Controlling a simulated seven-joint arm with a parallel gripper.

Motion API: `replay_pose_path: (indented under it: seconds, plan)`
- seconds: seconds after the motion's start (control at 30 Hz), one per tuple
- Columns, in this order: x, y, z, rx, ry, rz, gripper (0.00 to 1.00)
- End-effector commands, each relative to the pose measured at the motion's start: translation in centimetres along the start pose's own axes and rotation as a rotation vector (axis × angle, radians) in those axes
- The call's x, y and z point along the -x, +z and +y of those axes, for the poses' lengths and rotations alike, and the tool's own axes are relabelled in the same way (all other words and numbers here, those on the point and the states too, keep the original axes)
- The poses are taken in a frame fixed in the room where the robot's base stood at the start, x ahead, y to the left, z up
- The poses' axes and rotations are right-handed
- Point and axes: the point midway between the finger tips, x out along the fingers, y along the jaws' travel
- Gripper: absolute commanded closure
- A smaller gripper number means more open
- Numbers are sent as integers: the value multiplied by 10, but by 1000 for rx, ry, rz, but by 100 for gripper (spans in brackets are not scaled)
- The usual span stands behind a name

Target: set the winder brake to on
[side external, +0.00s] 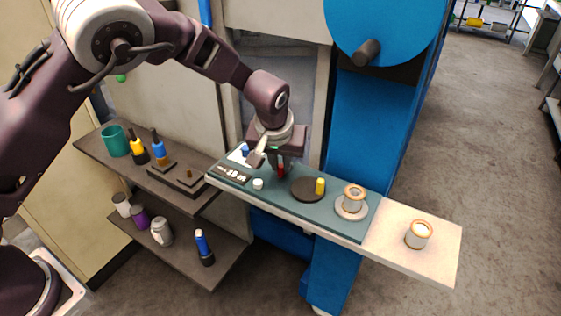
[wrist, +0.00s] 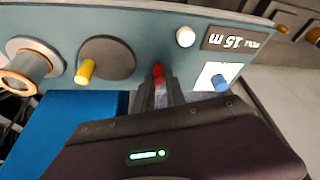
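A teal control shelf (side external: 330,212) carries several controls; no readable label tells me which is the winder brake. A red upright handle (side external: 281,172) stands near its back edge, and it also shows in the wrist view (wrist: 158,70). My gripper (side external: 279,158) points down over the red handle. In the wrist view the fingertips (wrist: 160,82) are close together right at it; I cannot tell whether they clamp it. A blue knob (wrist: 220,83) sits on a white plate beside it, also visible in the side view (side external: 245,150). A dark disc (wrist: 107,50) bears a yellow peg (wrist: 85,72).
A spool (side external: 353,197) stands on the shelf, and another (side external: 418,234) on the pale right end. Brown shelves (side external: 205,195) with bottles are at left.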

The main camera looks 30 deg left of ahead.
Motion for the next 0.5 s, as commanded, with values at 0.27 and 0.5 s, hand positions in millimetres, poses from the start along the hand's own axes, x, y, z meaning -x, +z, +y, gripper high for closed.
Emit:
replay_pose_path:
  seconds: [0.27,0.5]
  plan:
    - [0,0,0,-1,1,0,63]
    - [16,0,2,-3,4,2,63]
